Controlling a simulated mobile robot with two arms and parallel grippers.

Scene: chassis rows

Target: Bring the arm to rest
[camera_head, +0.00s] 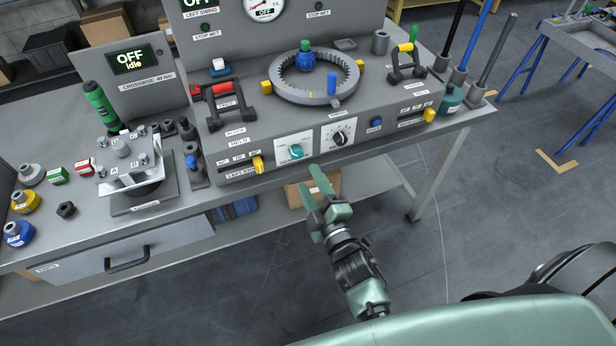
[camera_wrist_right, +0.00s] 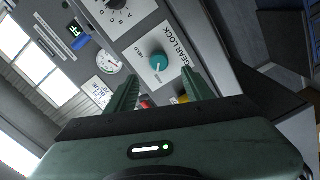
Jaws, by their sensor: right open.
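My right gripper (camera_head: 316,189) is in front of the bench's front edge, with its green fingers pointing up toward the control panel. It is open and nothing shows between the fingers. In the right wrist view its two fingers (camera_wrist_right: 158,90) stand apart, with a teal knob (camera_wrist_right: 159,63) labelled GEAR LOCK beyond them. The same teal knob (camera_head: 295,151) shows on the panel in the head view, apart from the gripper. My left gripper is in neither view.
The grey bench (camera_head: 180,237) carries a ring fixture (camera_head: 315,93), a black dial (camera_head: 339,138), yellow levers (camera_head: 258,164) and a clamp plate (camera_head: 130,165). Below are a drawer handle (camera_head: 127,262) and a cardboard box (camera_head: 328,186). The floor (camera_head: 470,230) to the right is open.

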